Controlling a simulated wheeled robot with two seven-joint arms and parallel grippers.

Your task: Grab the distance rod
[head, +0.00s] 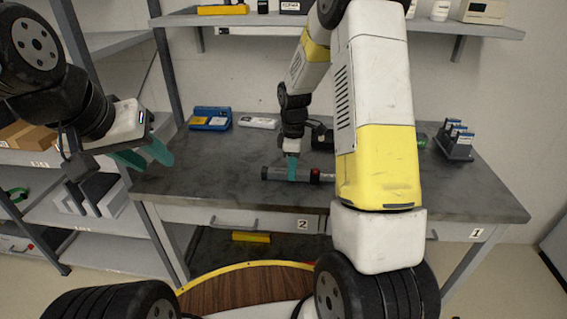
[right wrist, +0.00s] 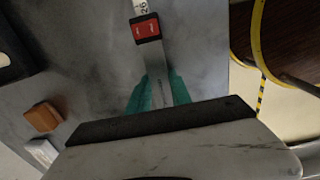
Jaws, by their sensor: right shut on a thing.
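The distance rod (head: 272,174) is a dark grey bar with a red part near its right end, at the front of the grey table. In the right wrist view the rod (right wrist: 153,57) runs up between the fingers, with a red block and a white marked end. My right gripper (head: 291,169) points down with its teal fingers shut on the rod, also seen in the right wrist view (right wrist: 160,92). My left gripper (head: 146,156) is off the table's left side, open and empty, its teal fingers apart. Part of the rod's right end is hidden by my right arm.
On the table (head: 200,178) stand a blue case (head: 210,119), a flat white device (head: 259,123) and a black rack (head: 455,147) with several small items. A shelf (head: 230,19) hangs above the back. The table's front left is clear.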

